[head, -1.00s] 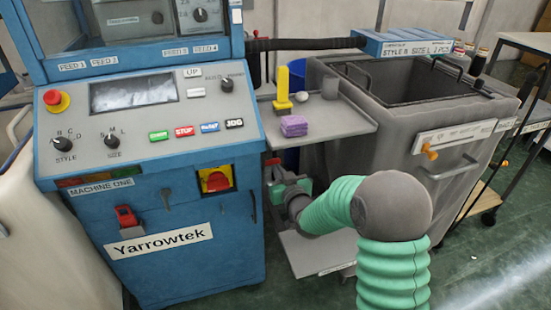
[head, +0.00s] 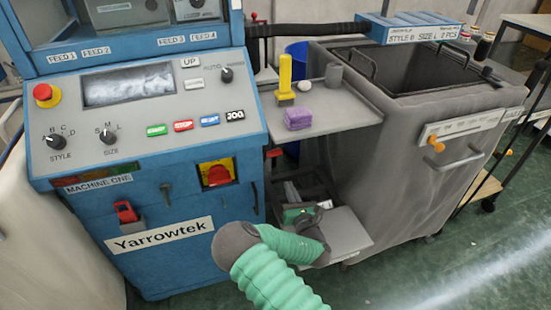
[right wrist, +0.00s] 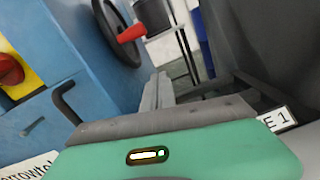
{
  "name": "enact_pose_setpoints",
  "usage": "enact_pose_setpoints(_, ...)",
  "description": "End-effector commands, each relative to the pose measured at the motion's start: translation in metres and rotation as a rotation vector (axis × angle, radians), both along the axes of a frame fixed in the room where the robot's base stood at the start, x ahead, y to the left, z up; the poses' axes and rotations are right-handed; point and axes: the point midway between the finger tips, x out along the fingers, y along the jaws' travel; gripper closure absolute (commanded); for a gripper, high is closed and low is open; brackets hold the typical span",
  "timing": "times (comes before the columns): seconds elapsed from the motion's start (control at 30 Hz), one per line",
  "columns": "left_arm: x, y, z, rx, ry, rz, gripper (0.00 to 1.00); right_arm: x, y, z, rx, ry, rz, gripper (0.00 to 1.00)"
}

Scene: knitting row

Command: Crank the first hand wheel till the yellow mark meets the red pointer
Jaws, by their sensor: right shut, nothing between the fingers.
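The hand wheel (right wrist: 112,38) shows in the right wrist view as a dark rim on the blue machine's side, with a red handle (right wrist: 131,33). In the head view only a small red part (head: 272,153) shows at the machine's right edge, probably this handle; the wheel face is hidden. I cannot make out the yellow mark or red pointer. My right gripper (head: 291,187) is low beside the machine, under the small shelf. In the right wrist view its grey fingers (right wrist: 158,88) are shut and empty, apart from the wheel. My left gripper is not in view.
The blue machine (head: 150,240) stands left, with a red-yellow switch (head: 216,173) and a black handle (right wrist: 66,102). A shelf (head: 345,112) holding a purple block (head: 298,118) and yellow tool (head: 285,75) overhangs my gripper. A grey bin (head: 400,190) stands right.

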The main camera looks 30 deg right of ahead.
Motion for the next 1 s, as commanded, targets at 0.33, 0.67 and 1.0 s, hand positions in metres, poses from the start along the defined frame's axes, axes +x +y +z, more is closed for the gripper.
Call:
enact_pose_setpoints(0.33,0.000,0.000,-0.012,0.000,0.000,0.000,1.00,0.035,0.002,0.007,-0.192,0.015,0.039,1.00)
enact_pose_setpoints(0.67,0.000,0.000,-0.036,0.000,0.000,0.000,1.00,0.105,-0.015,0.009,-0.189,0.015,0.038,1.00)
enact_pose_setpoints(1.0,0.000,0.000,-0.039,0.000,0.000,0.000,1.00,0.089,-0.011,0.049,-0.187,0.020,0.036,1.00)
